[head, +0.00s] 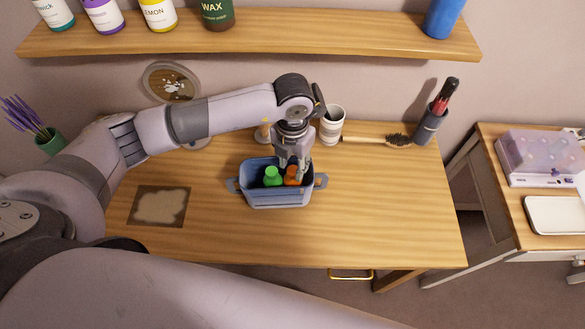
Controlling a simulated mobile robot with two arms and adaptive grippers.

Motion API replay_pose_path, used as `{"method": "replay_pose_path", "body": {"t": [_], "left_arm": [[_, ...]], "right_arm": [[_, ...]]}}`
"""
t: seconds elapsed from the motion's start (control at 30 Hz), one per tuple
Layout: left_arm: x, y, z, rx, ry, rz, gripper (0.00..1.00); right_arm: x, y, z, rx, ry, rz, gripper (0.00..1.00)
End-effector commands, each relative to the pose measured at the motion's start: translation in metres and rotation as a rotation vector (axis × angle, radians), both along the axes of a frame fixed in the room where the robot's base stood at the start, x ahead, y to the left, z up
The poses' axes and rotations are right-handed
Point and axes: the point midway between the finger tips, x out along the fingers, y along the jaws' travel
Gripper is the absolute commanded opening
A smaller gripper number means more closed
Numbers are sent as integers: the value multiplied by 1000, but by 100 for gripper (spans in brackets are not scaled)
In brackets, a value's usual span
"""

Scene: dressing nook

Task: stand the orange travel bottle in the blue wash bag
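The blue wash bag (278,199) stands open on the wooden table, with a grey handle at each end. The orange travel bottle (291,176) is inside it, toward the right, with only its upper part showing. A green bottle (272,178) is in the bag just left of it. My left gripper (293,169) points down over the bag, its fingers at the orange bottle's top. The fingers partly cover the bottle, and whether they press on it is unclear. The bottle's base is hidden by the bag wall. My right gripper is not in view.
A patterned mat (159,206) lies left. A shelf (260,40) with bottles hangs above. The table's right front is clear.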

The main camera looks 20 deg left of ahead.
Motion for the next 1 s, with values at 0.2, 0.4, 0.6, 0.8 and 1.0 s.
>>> {"method": "replay_pose_path", "body": {"t": [0.2,0.4,0.6,0.8,1.0], "left_arm": [[2,0,46,-1,-7,0,33],[1,0,76,-1,-3,0,33],[0,0,87,1,0,0,33],[0,0,87,0,0,0,33],[0,0,87,0,0,0,33]], "right_arm": [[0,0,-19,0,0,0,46],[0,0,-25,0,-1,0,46],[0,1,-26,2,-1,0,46],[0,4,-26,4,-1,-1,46],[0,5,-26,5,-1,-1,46]]}}
